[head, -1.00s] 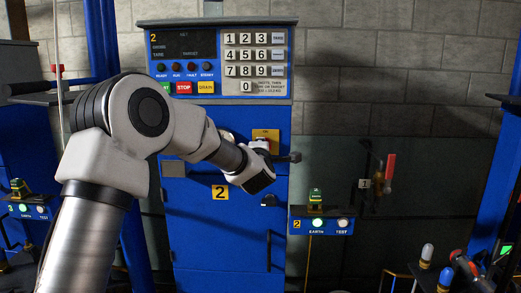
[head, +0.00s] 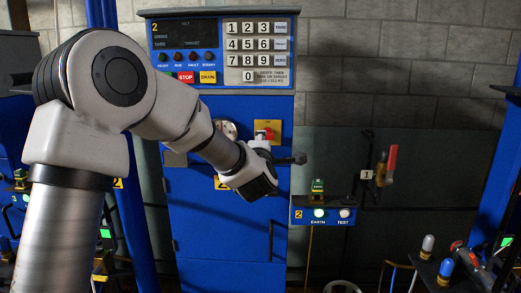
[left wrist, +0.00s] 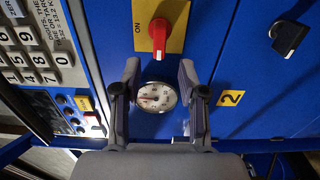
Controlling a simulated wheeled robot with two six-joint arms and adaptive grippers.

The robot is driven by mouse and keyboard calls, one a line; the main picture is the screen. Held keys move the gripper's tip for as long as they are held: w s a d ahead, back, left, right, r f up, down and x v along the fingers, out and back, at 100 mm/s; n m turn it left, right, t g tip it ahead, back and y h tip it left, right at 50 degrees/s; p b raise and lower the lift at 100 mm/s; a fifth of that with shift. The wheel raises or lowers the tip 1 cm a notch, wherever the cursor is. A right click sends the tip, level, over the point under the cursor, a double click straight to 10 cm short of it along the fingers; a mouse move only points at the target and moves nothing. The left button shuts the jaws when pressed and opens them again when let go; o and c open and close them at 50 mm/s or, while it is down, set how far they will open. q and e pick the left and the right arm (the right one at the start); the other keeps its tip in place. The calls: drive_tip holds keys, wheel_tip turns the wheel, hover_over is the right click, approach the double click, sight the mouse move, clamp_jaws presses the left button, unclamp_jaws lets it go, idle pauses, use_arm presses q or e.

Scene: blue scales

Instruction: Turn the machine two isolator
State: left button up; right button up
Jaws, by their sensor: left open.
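The machine two isolator is a red handle (left wrist: 158,38) on a yellow plate (left wrist: 174,12) marked ON. In the head view the red handle (head: 265,132) shows on the blue cabinet, just above my left wrist. My left gripper (left wrist: 159,78) is open and empty, its two fingers facing the cabinet. In the left wrist view the handle lies just beyond the fingertips, roughly centred between their lines and apart from them. In the head view my wrist hides most of the fingers.
A round dial gauge (left wrist: 157,97) shows between the fingers. A black padlock-like part (left wrist: 289,36) is on the cabinet face. The keypad panel (head: 255,50) is above. A small earth/test box (head: 323,213) juts out at the cabinet's right.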

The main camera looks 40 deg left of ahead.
use_arm(q)
drive_tip(key=v, duration=0.5)
drive_tip(key=shift+a, duration=0.1)
wheel_tip(320, 180, down, 22)
drive_tip(key=d+m+g+h+p, duration=0.2)
drive_tip(key=m+g+h+p, duration=0.1)
drive_tip(key=g, duration=0.1)
drive_tip(key=s+d+f+m+g+h+p, duration=0.1)
drive_tip(key=s+d+f+m, duration=0.1)
drive_tip(key=s+f, duration=0.35)
drive_tip(key=s+d+f+m+g+h, duration=0.1)
drive_tip(key=s+f+m, duration=0.1)
drive_tip(key=f, duration=0.6)
drive_tip(key=s+d+f+m+g+h, duration=0.1)
drive_tip(key=s+d+f+m+g, duration=0.2)
drive_tip(key=s, duration=0.6)
drive_tip(key=s+d+f+m+g+h+p, duration=0.1)
drive_tip(key=s+d+f+m+g+h, duration=0.1)
drive_tip(key=s+f+m, duration=0.4)
drive_tip(key=s+d+f+m+g+h+p, duration=0.1)
drive_tip(key=s+d+f+m+g, duration=0.3)
drive_tip(key=s+m, duration=0.4)
drive_tip(key=s+f, duration=0.1)
drive_tip(key=s, duration=0.4)
drive_tip(key=shift+d+h, duration=0.35)
drive_tip(key=shift+h, duration=0.05)
